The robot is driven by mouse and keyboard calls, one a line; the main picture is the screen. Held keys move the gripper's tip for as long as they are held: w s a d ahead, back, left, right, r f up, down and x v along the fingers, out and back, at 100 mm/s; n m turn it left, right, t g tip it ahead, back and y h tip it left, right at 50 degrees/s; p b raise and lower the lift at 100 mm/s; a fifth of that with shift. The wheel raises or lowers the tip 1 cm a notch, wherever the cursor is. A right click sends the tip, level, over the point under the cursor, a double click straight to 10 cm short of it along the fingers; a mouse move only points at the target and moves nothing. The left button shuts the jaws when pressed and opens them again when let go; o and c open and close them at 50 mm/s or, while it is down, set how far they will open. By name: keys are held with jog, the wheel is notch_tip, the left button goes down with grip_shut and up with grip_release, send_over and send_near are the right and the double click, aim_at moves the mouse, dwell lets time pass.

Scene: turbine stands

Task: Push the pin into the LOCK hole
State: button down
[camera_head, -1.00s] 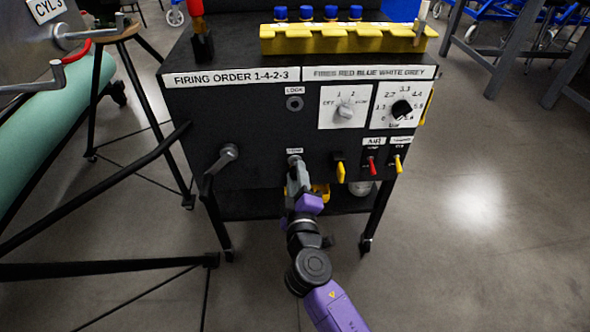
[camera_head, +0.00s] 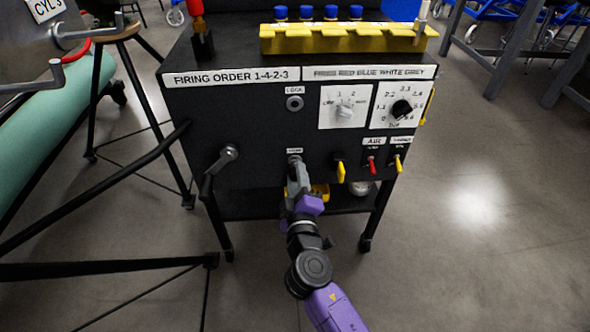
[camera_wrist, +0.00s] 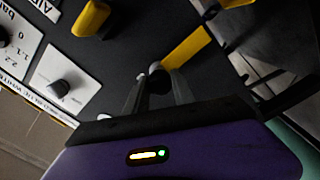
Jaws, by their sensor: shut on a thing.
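The LOCK hole (camera_head: 294,103) is a grey ring with a dark centre in the black panel, under its small white label. It looks empty. Straight below it, under another small label too blurred to read surely, my gripper (camera_head: 295,170) reaches the panel. My gripper is shut on the pin (camera_head: 294,158), whose light end shows just above the fingers at the panel face. In the wrist view the pin's rounded head (camera_wrist: 155,68) sits between the fingertips of my gripper (camera_wrist: 157,84). How deep the pin sits in the panel is hidden.
A crank handle (camera_head: 228,153) is left of my gripper. A yellow lever (camera_head: 340,171), a red lever (camera_head: 371,165) and another yellow lever (camera_head: 398,163) are to the right. The panel between the two holes is clear.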

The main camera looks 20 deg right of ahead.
jog(key=shift+s+a, duration=0.15)
jog(key=shift+s, duration=0.35)
jog(key=b+v, duration=0.1)
jog(key=v, duration=0.6)
dwell(0.9)
jog(key=shift+r, duration=0.1)
